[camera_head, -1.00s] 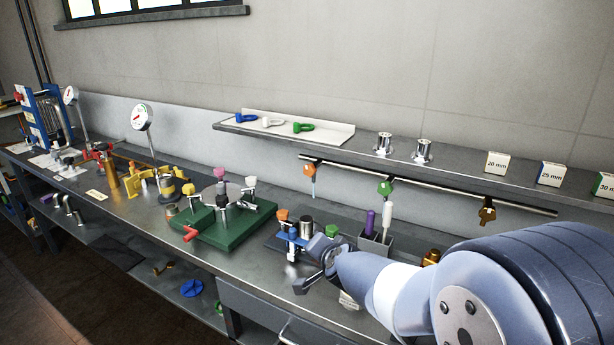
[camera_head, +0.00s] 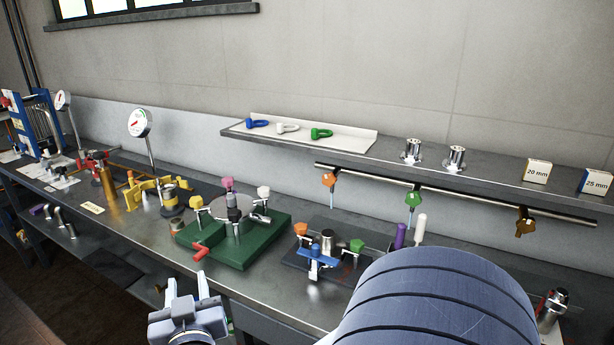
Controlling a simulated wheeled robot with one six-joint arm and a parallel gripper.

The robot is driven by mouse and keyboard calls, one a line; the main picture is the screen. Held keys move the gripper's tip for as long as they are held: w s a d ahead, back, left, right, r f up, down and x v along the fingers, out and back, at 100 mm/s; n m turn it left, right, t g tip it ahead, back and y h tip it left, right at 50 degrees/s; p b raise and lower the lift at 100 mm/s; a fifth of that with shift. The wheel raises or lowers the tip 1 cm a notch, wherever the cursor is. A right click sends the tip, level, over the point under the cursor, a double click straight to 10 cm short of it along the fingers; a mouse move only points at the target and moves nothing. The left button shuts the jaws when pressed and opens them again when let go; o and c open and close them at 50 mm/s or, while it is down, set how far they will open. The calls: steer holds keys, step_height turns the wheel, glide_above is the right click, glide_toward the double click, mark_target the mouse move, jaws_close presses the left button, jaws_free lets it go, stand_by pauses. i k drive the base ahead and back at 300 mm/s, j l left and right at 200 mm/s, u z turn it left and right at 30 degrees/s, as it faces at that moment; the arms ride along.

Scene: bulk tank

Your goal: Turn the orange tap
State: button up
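The orange tap (camera_head: 300,229) stands on a dark plate (camera_head: 294,262) on the bench, right of the green block. A blue-handled tap (camera_head: 316,253) is in front of it and a green-handled one (camera_head: 357,246) to its right, with a dark-topped metal cylinder (camera_head: 327,241) between. My gripper (camera_head: 188,284) is at the lower left of the picture, by the bench's front edge. Its two fingers are apart with nothing between them. It is clear of the orange tap, left of it and nearer the camera.
A green block (camera_head: 240,254) carries pink, white, black and red handles; the red one (camera_head: 200,252) points toward my gripper. A wall shelf (camera_head: 385,163) runs above, with tools hanging from a rail (camera_head: 456,192). My arm covers the lower right bench.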

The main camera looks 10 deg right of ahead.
mark_target(329, 179)
steer(key=i+j+z, duration=0.35)
steer(key=j+z, duration=0.15)
steer(key=i+j+z, duration=0.1)
steer(key=j+z, duration=0.15)
steer(key=j, duration=0.2)
steer(key=z, duration=0.85)
